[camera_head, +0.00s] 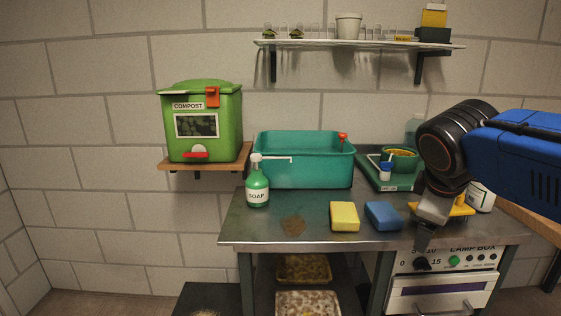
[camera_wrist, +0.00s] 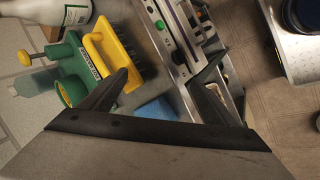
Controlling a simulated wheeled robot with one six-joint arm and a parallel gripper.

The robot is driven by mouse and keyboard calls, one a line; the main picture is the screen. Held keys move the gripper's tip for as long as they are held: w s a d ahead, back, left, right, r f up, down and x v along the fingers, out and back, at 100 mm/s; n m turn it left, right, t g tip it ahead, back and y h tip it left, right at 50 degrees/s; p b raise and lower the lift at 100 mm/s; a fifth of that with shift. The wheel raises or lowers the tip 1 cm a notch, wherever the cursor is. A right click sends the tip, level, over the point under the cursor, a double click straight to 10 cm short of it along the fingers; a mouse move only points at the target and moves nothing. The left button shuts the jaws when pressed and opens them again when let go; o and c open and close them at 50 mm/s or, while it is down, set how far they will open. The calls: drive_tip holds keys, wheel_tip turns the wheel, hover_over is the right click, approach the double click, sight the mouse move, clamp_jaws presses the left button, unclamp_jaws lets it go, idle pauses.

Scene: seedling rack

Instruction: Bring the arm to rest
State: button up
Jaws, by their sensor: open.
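My arm (camera_head: 520,150), blue with a black wrist joint, reaches in from the right in the head view. My gripper (camera_head: 424,236) points down by the front edge of the metal table (camera_head: 270,238), above the lamp box front (camera_head: 442,280). In the wrist view my gripper (camera_wrist: 170,74) has its two dark fingers spread wide apart, with nothing between them. The yellow-handled brush (camera_wrist: 98,42) shows beyond the left finger. Part of the blue sponge (camera_wrist: 155,110) shows between the fingers.
On the table stand a soap bottle (camera_head: 257,186), a teal basin (camera_head: 300,174), a yellow sponge (camera_head: 344,216) and a green tray (camera_head: 385,183). A green compost bin (camera_head: 205,145) sits on a wooden shelf at left. A wall shelf (camera_head: 350,42) holds glassware and a pot.

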drive_tip(key=s+a+f+m+y, duration=0.2)
drive_tip(key=s+f+m, duration=0.7)
drive_tip(key=f, duration=0.7)
drive_tip(key=s+y, duration=0.1)
drive_tip(key=s, duration=0.2)
drive_tip(key=shift+s+a+m+g, duration=0.15)
drive_tip(key=shift+a+m+g, duration=0.15)
drive_tip(key=shift+g, duration=0.1)
